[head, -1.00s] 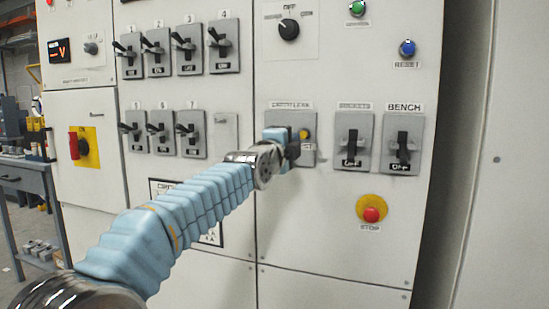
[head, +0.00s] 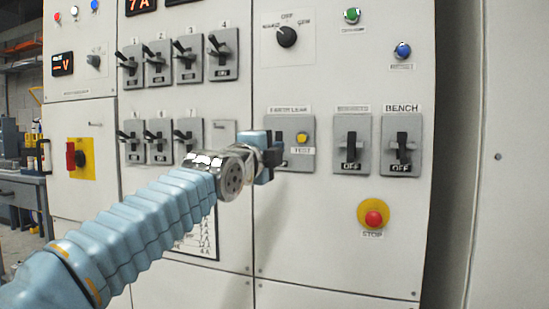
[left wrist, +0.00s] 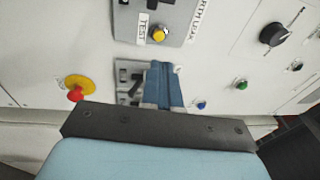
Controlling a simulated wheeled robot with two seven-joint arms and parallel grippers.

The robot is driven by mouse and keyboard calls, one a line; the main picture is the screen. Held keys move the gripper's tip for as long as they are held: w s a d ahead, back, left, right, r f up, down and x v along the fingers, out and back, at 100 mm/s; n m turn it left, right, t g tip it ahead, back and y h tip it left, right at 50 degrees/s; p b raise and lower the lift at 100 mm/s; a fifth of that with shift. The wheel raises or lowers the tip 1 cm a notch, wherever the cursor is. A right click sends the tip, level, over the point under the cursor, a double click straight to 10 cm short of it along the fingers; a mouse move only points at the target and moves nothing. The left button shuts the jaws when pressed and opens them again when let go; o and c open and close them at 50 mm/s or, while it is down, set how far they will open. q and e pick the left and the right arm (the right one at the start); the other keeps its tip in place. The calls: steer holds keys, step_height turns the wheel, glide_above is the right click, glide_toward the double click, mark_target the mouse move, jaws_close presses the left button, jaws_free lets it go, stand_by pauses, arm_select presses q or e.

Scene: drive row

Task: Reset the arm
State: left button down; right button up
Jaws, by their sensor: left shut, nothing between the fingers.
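My left gripper (head: 272,158) is shut and empty, in front of the lower left part of the earth-leakage plate (head: 308,128). In the left wrist view its blue fingers (left wrist: 163,84) lie together. A gap to the panel seems to show, but its size is hard to tell. The plate carries a yellow test button (head: 302,138), which also shows in the left wrist view (left wrist: 159,34). The plate's switch lever is hard to make out in the head view; a dark part shows at the top edge of the left wrist view. My right gripper is not in view.
Right of the plate are the sockets switch (head: 351,146) and the bench switch (head: 402,146), both labelled OFF. Below them is a red stop button (head: 373,218). A rotary knob (head: 287,37) is above. Several lever switches (head: 185,62) fill the left panel.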

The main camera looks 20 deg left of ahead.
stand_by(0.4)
arm_select(q)
steer(key=w+d+f+n+g+p, duration=0.1)
steer(key=w+d+f+n+g, duration=0.15)
steer(key=f, duration=1.05)
steer(key=w+d+f+n+g+p, duration=0.1)
steer(key=w+d+f+n+g, duration=0.15)
steer(key=f, duration=1.05)
steer(key=w+d+f+n+g+p, duration=0.2)
steer(key=w+f, duration=0.1)
steer(key=f, duration=1)
steer(key=s+a+f+n+g+p, duration=0.15)
steer(key=s+f, duration=0.25)
steer(key=f, duration=0.6)
steer(key=s+f+n+g, duration=0.3)
steer(key=s+f, duration=0.2)
steer(key=f, duration=0.6)
steer(key=s+d+f+n+g+h+p, duration=0.1)
steer(key=s+f+n, duration=0.4)
steer(key=s, duration=0.8)
steer(key=s+d+f+n+g+p, duration=0.1)
steer(key=s+f+n+g, duration=0.3)
steer(key=s+f, duration=0.6)
steer(key=s+d+g, duration=0.1)
steer(key=s+g, duration=0.1)
steer(key=s, duration=0.2)
steer(key=shift+s+d+n+h, duration=0.15)
steer(key=shift+d+n+h, duration=0.2)
steer(key=shift+d+h, duration=0.05)
